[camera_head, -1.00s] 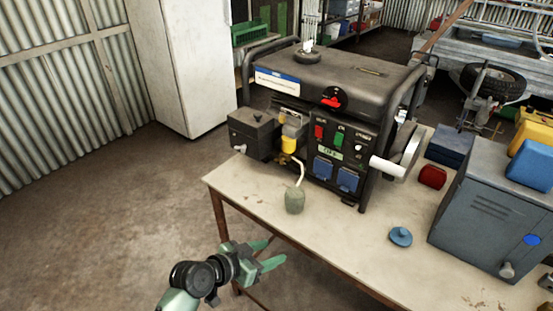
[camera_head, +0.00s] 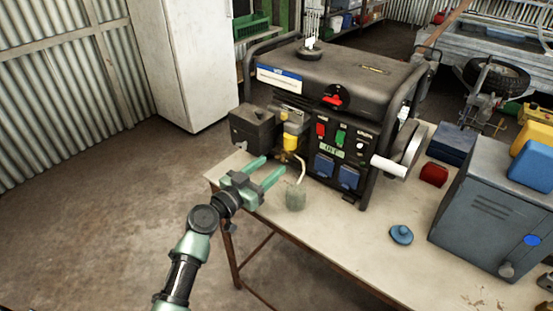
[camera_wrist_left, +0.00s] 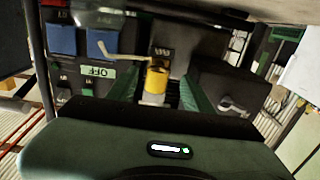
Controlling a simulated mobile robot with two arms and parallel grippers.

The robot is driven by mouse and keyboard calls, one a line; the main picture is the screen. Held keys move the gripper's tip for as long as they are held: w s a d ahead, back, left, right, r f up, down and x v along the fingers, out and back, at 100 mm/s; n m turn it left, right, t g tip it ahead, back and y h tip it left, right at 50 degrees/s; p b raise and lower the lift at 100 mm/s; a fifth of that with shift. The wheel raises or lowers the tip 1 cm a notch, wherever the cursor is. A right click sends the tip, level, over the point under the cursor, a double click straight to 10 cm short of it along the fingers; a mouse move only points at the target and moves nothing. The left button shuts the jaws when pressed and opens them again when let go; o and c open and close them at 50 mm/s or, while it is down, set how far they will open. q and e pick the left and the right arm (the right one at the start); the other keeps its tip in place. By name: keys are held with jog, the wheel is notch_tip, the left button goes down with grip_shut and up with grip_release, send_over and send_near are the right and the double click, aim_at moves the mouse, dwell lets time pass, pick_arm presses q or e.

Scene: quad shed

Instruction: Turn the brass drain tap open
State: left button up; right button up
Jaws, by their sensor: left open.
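The brass drain tap (camera_head: 284,158) is small and sits below the yellow bowl (camera_head: 290,142) on the generator's front; its details are too small to tell. A pale hose (camera_head: 302,170) runs from there down towards a grey-green jar (camera_head: 296,200) on the table. My left gripper (camera_head: 273,166) is open and empty, its fingers pointing at the tap area from the front left. In the left wrist view, which is upside down, the yellow bowl (camera_wrist_left: 155,85) shows between the two green fingers, with the pale hose (camera_wrist_left: 118,55) beside it. My right gripper is not in view.
The black generator (camera_head: 335,110) stands on the pale table (camera_head: 350,240). A dark box (camera_head: 252,127) juts out left of the bowl. A blue lid (camera_head: 401,235), a red item (camera_head: 434,175) and a grey cabinet (camera_head: 490,215) are to the right. The table front is mostly clear.

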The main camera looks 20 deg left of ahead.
aim_at(282, 157)
pick_arm(q)
jog(key=x, duration=0.4)
grip_shut()
